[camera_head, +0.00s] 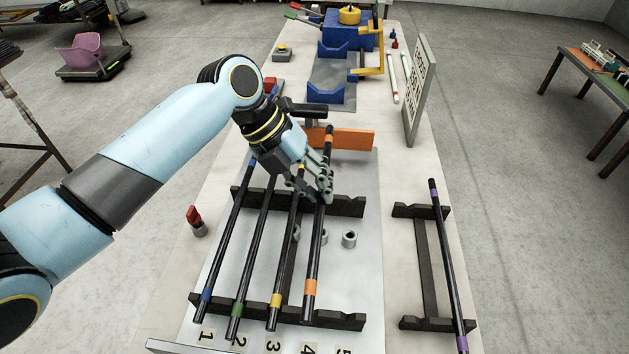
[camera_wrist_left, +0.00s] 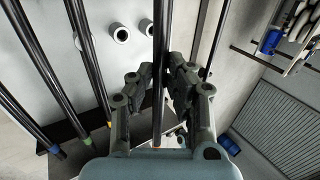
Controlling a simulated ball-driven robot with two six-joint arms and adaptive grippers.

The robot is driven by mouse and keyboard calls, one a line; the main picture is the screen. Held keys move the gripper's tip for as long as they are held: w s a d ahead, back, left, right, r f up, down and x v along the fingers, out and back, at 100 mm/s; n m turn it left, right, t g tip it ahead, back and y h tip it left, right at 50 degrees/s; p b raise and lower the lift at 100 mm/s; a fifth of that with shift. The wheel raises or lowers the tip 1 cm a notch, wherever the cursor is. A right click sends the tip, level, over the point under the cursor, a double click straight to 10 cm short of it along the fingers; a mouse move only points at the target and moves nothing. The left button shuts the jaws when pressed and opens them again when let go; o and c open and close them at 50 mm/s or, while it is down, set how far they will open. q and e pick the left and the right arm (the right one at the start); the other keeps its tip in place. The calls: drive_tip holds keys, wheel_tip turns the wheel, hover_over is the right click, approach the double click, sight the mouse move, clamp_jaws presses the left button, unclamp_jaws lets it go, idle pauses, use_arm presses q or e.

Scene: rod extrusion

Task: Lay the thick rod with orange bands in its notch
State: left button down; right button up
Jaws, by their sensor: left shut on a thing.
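The thick black rod with orange bands (camera_head: 316,240) lies lengthwise over the notched rack, in line with the number 4 label. My left gripper (camera_head: 322,188) is shut around it near the rack's far bar (camera_head: 348,206). In the left wrist view the rod (camera_wrist_left: 159,40) passes between the fingers (camera_wrist_left: 162,82). Its near orange band is just behind the near bar (camera_head: 345,320). The fingers hide the far crossing, and I cannot tell whether the rod touches its notch. My right gripper is not in view.
Rods with blue (camera_head: 226,232), green (camera_head: 252,252) and yellow bands (camera_head: 287,252) lie to the left on the rack. A purple-banded rod (camera_head: 447,260) lies on a separate rack at right. An orange block (camera_head: 352,139) stands behind. Short grey cylinders (camera_head: 349,239) stand between the bars.

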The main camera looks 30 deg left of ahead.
sight(316, 213)
use_arm(q)
wheel_tip(316, 213, down, 7)
drive_tip(key=b, duration=0.6)
drive_tip(key=shift+f, duration=0.1)
drive_tip(key=shift+f+b, duration=0.75)
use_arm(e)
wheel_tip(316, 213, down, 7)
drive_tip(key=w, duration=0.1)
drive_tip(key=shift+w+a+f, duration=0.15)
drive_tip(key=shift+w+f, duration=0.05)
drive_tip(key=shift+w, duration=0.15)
